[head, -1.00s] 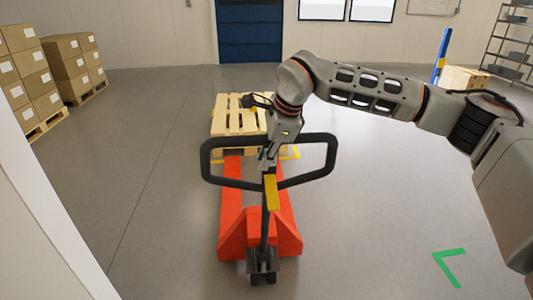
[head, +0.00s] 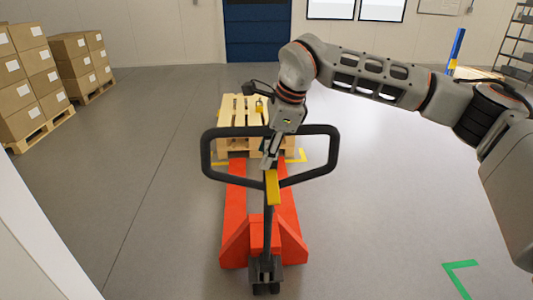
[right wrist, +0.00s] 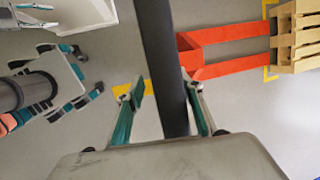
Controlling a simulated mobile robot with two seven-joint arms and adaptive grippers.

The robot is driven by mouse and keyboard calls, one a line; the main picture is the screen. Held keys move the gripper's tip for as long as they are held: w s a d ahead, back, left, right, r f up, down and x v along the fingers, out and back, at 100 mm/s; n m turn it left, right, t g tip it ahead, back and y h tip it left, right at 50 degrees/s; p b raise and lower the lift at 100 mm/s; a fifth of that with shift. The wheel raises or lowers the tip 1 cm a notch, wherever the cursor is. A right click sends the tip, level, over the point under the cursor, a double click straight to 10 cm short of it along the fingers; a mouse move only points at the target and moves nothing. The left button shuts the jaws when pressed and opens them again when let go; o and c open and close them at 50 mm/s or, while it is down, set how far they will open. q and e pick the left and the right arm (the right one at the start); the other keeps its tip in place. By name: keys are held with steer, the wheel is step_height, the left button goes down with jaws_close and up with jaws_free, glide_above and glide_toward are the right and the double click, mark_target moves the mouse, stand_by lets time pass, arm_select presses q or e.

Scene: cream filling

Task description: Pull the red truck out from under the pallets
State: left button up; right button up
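The red pallet truck (head: 235,205) stands in front of me. Its two forks run away from me and their far ends are hidden under the wooden pallets (head: 237,107). Its black loop handle (head: 207,160) stands up toward me on a dark shaft with a yellow plate. My right gripper (head: 268,157) is at the handle's top bar. In the right wrist view, the fingers of my right gripper (right wrist: 163,105) stand apart on either side of the dark handle bar (right wrist: 160,50), with a gap showing on the left side.
Yellow floor tape (head: 302,156) marks the pallet spot. Stacked boxes (head: 72,58) stand on pallets at the left. A white wall edge (head: 35,215) is close at the left. Green tape (head: 459,266) lies on clear floor at the right.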

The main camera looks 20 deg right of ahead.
steer(key=shift+f, duration=0.35)
steer(key=shift+f, duration=0.1)
steer(key=shift+d+r, duration=0.15)
steer(key=shift+r, duration=0.45)
steer(key=v, duration=0.6)
steer(key=shift+r, duration=0.3)
steer(key=shift+s+d+r, duration=0.1)
steer(key=shift+s+r, duration=0.05)
steer(key=shift+r, duration=0.1)
